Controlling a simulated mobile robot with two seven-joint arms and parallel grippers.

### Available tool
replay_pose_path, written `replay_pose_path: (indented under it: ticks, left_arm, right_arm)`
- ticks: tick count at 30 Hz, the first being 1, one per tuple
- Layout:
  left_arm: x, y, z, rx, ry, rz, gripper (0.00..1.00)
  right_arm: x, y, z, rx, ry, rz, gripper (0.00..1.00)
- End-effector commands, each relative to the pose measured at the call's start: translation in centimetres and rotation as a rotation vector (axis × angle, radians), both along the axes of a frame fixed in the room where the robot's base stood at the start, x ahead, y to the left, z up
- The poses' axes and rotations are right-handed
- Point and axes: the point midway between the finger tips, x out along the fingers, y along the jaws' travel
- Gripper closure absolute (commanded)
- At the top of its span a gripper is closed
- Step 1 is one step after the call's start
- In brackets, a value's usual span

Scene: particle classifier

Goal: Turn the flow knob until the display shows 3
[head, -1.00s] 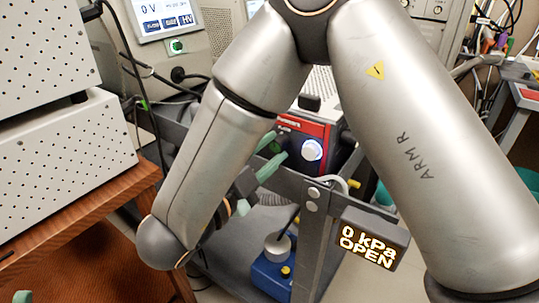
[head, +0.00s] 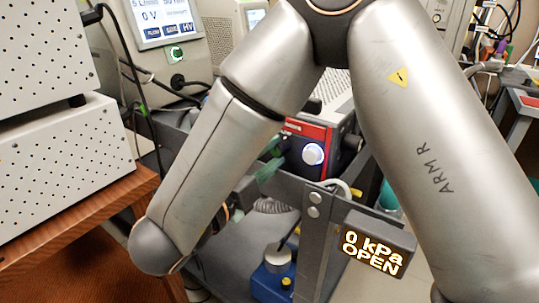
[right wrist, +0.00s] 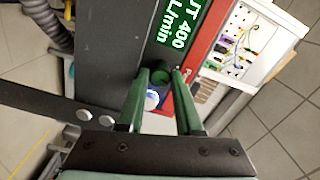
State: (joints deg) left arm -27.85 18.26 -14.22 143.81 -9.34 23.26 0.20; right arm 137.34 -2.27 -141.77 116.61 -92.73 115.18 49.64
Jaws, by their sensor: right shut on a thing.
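A red and black instrument (head: 325,135) stands behind a grey cart frame in the head view. A round dark green knob (right wrist: 161,71) on its dark front is between the fingertips of my right gripper (right wrist: 160,74) in the right wrist view. The right gripper (head: 272,158) is shut on this knob; in the head view my arm partly covers it. A white-lit knob (right wrist: 152,99), also seen in the head view (head: 313,154), sits beside it. A green-text display (right wrist: 180,38) reads "UT 400 L/min", cut off. A screen (head: 163,20) at upper left shows "5 L/min" and "0 V".
A small display (head: 375,245) on the cart post (head: 316,235) reads "0 kPa OPEN". A blue device (head: 272,280) is below the cart rail. Perforated white boxes (head: 60,150) on a wooden table (head: 80,215) stand at left, close to my right elbow.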

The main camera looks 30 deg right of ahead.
Motion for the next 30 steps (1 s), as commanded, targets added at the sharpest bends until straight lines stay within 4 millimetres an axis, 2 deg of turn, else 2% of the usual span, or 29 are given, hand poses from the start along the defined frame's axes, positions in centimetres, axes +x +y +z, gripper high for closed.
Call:
replay_pose_path:
  ticks: [5,6,13,23,30]
  left_arm:
    - [0.0,0.0,0.0,0.000,-0.001,0.000,0.43]
    - [0.0,0.0,0.0,-0.001,-0.001,0.000,0.43]
    - [0.0,0.0,0.1,-0.005,-0.002,0.002,0.43]
    - [0.0,0.1,0.5,-0.009,-0.005,0.003,0.43]
    - [0.0,0.1,2.2,-0.005,-0.003,0.003,0.43]
  right_arm:
    - [0.0,0.0,-0.1,0.002,0.003,0.001,1.00]
    - [0.0,0.0,-0.1,0.002,0.003,0.001,0.61]
    - [0.0,0.0,-0.1,0.002,0.005,0.001,0.36]
    - [-0.1,0.0,-0.2,-0.007,0.036,0.000,0.36]
    - [-0.1,0.0,0.0,-0.098,0.258,-0.001,0.36]
